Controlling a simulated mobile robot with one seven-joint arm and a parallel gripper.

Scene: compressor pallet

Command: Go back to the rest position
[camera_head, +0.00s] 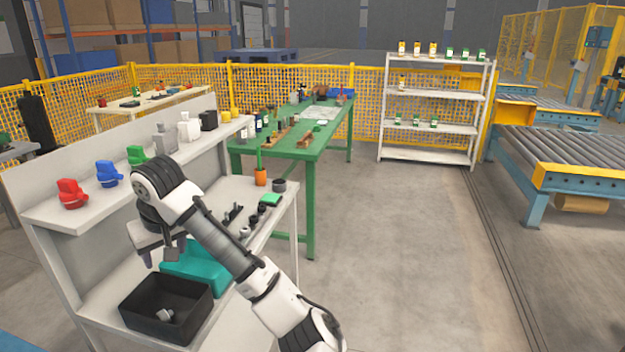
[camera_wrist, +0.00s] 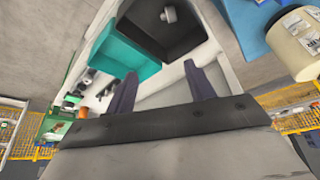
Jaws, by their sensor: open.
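My gripper (camera_head: 160,257) is at the left, above the lower shelf of the white bench (camera_head: 95,295), beside the teal bin and the black bin. In the wrist view my gripper (camera_wrist: 158,90) shows its two fingers apart, with nothing between them. The black bin (camera_head: 140,318) stands at the front of the shelf and holds a small grey part (camera_head: 165,315). The teal bin (camera_head: 205,285) stands right behind it, partly hidden by my arm. Both the teal bin (camera_wrist: 118,48) and the black bin (camera_wrist: 190,38) show beyond the fingers in the wrist view.
Red (camera_head: 72,193), blue (camera_head: 109,174) and green parts stand on the bench's upper shelf. Several small dark parts and an orange cup (camera_head: 261,177) lie behind the teal bin. A green table (camera_head: 300,150) and a white rack (camera_head: 430,158) stand further back.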

